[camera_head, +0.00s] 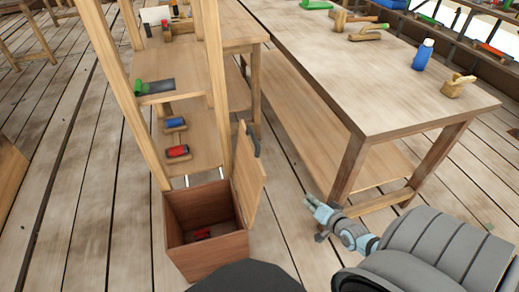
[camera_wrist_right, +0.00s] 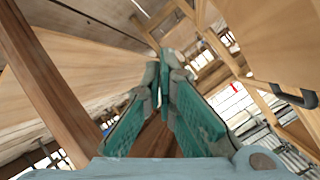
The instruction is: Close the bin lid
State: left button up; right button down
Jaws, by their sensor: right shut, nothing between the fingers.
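The wooden bin (camera_head: 212,250) stands on the floor in the lower middle of the head view, with a dark red item (camera_head: 200,234) inside. Its lid (camera_head: 249,180) is open and stands nearly upright on the bin's right side, with a dark handle (camera_head: 253,140) near its top. My right gripper (camera_head: 308,202) is to the right of the lid, apart from it, near the workbench leg. In the right wrist view the fingers (camera_wrist_right: 165,62) are together and empty. A dark handle (camera_wrist_right: 295,95) shows at that view's right edge. My left gripper is not in view.
A workbench (camera_head: 375,95) with a lower shelf stands right of the bin, its leg (camera_head: 350,170) close to my right gripper. A wooden shelf rack (camera_head: 185,140) with several tools stands behind the bin. Plank floor left of the bin is clear.

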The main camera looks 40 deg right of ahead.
jog(key=w+r+m+t+y+b, duration=0.1)
jog(key=w+r+m+t+b, duration=0.6)
jog(key=r, duration=1)
pick_arm(q)
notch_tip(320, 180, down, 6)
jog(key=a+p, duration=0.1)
jog(key=p, duration=0.2)
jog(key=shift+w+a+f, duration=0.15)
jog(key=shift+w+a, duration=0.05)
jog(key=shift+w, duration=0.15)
pick_arm(e)
jog(key=w+a+g, duration=0.1)
jog(key=w+a, duration=0.2)
jog(key=w, duration=1)
jog(key=shift+w+a+f+m, duration=0.15)
jog(key=shift+w+a+m, duration=0.1)
jog(key=shift+a+m, duration=0.05)
jog(key=shift+a, duration=0.1)
